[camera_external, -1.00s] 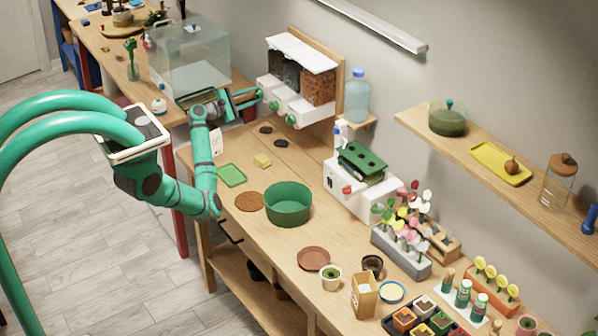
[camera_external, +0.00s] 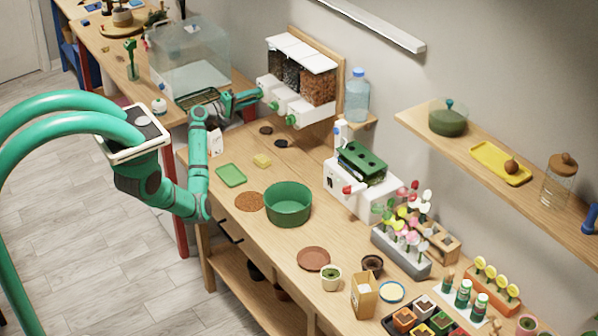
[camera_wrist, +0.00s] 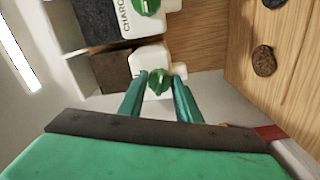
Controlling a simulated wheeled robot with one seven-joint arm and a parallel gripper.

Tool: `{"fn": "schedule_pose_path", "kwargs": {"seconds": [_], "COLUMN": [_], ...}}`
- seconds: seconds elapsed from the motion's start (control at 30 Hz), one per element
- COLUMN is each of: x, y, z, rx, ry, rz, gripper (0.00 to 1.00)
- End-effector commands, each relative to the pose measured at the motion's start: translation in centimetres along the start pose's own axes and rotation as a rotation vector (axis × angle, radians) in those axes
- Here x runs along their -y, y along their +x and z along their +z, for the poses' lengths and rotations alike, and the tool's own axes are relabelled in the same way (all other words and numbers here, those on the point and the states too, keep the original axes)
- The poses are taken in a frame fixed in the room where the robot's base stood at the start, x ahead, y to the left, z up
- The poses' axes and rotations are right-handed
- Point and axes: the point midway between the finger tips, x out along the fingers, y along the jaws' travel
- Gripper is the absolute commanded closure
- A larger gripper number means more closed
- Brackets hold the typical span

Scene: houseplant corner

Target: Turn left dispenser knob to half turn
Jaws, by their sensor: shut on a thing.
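The dispenser (camera_external: 300,108) is a white unit on a wooden back panel, with clear bins side by side and green knobs on its white fronts. My gripper (camera_external: 257,95) is at the left front of it. In the wrist view my gripper (camera_wrist: 158,92) has a finger on either side of the green left knob (camera_wrist: 158,82) and is shut on it. The knob's grip bar stands roughly upright in that picture. The middle knob (camera_wrist: 147,5) is free, on a front with a partly cut-off label. In the external view the left knob is largely hidden by my gripper.
A clear tank (camera_external: 190,58) stands behind my forearm. A blue water bottle (camera_external: 357,95) is right of the dispenser.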

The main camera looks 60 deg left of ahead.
Motion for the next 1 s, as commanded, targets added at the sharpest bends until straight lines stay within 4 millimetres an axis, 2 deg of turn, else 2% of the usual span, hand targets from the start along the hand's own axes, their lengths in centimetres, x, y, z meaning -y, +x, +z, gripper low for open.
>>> {"fn": "schedule_pose_path", "kwargs": {"seconds": [0.6,1.0], "x": [0.49,0.60], "y": [-0.05,-0.06], "z": [0.08,0.05], "rx": [0.005,0.006], "ry": [0.568,0.801], "rz": [-0.003,-0.002], "gripper": [0.92,0.92]}}
